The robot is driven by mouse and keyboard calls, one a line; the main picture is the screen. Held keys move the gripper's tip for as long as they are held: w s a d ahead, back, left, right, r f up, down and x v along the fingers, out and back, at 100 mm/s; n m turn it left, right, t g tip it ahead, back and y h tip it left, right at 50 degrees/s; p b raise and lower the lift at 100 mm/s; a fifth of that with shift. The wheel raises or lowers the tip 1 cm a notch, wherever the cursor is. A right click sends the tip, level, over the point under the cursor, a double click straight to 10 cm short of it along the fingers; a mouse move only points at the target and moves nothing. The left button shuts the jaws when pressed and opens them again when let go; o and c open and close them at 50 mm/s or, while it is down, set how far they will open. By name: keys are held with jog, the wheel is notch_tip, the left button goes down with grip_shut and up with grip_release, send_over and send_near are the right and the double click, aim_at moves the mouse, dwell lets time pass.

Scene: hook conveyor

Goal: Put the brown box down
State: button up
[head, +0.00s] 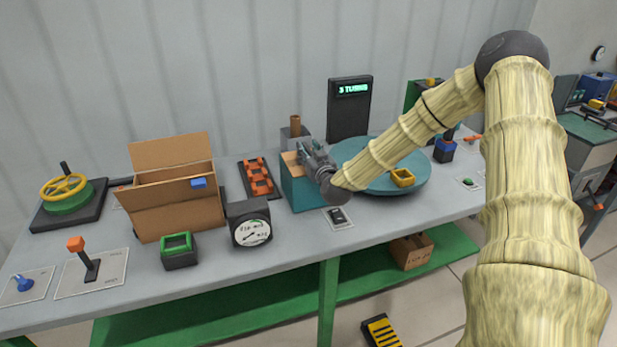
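My gripper (311,157) is at the teal block (304,195) in the middle of the table, at the end of my arm reaching in from the right. A tan-brown surface (290,162) shows at the top of the teal block, right beside the fingers; I cannot tell whether it is a separate box or whether the fingers touch it. The finger gap is too small to read. A large brown cardboard box (182,219) stands on the table at the left with its back flap up. A smaller brown box (419,255) sits on the green lower shelf.
A round teal turntable (418,179) bearing a yellow open box (402,177) lies right of my gripper. A dial gauge (249,224), a green-rimmed block (179,251) and a lever (90,262) stand along the front. A dark display (349,108) rises behind.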

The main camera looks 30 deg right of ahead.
jog(key=shift+w, duration=0.15)
grip_shut()
jog(key=shift+r, duration=0.25)
dwell(0.4)
